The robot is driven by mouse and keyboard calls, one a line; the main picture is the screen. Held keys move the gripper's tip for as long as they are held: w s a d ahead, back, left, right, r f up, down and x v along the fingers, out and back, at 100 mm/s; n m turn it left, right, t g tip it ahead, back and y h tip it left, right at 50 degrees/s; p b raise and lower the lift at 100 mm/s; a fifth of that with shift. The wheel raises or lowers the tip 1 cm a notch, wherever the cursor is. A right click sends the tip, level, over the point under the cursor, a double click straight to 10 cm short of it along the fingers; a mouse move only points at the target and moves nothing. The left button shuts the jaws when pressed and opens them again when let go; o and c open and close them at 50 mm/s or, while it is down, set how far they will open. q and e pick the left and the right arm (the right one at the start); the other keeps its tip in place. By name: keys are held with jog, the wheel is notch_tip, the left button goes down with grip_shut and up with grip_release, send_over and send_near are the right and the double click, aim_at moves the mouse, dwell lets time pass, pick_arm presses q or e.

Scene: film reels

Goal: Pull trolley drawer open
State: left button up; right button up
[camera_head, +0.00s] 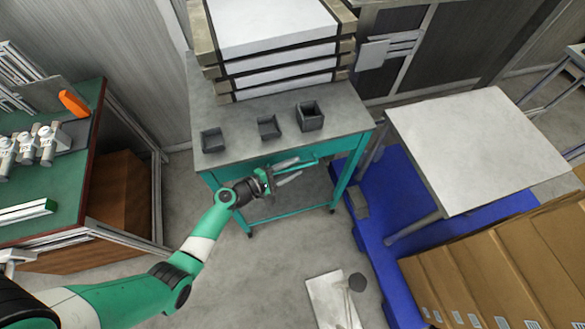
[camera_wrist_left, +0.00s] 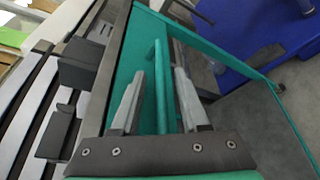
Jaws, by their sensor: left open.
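The trolley (camera_head: 350,115) stands in the middle of the head view, with a grey top and a teal frame. Its teal drawer front (camera_head: 228,176) is just under the top and looks flush with the frame; the left wrist view shows the teal front (camera_wrist_left: 137,50) too. A teal bar handle (camera_wrist_left: 160,85) runs along it. My left gripper (camera_head: 298,167) is at the drawer front, fingers pointing right. In the left wrist view the gripper (camera_wrist_left: 159,75) is open, with one finger on each side of the handle and small gaps visible. My right gripper is not in view.
Three small dark bins, one of them here (camera_head: 311,116), and stacked trays (camera_head: 275,60) sit on the trolley top. A green workbench (camera_head: 60,185) is left. A light table (camera_head: 480,150), blue pallet (camera_head: 385,215) and cardboard boxes (camera_head: 500,265) are right. Floor in front is mostly clear.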

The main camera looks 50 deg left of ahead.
pick_arm(q)
grip_shut()
dwell(1.4)
